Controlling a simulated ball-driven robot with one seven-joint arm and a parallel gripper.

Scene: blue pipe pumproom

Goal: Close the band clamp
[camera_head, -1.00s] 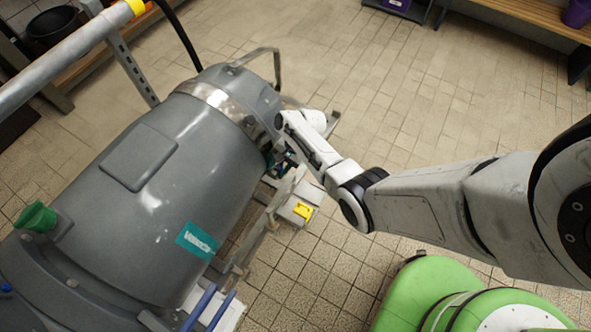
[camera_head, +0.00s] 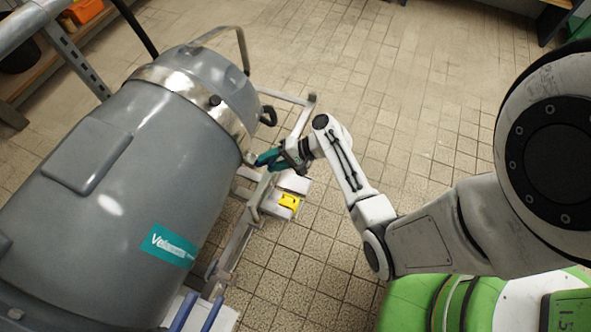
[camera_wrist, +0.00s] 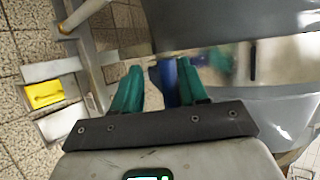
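The band clamp (camera_head: 190,84) is a shiny metal band around the grey tank near its far end. It also shows in the wrist view (camera_wrist: 222,66), running rightward from behind my fingers. A small dark loop-shaped part (camera_head: 268,116) stands out from the tank's right side near the band. My gripper (camera_head: 262,159) is beside the tank, low near the band's lower right part. Its two teal fingers (camera_wrist: 160,85) are apart in the wrist view. A blue piece shows between them, beside the right finger; I cannot tell what it is or whether they touch it. The band's far side is hidden.
The grey tank (camera_head: 110,215) fills the left side and rests on a metal frame (camera_head: 243,227). A yellow block (camera_head: 289,201) sits on a pale plate by the frame, close below my gripper. Tiled floor (camera_head: 400,90) is open to the right and behind.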

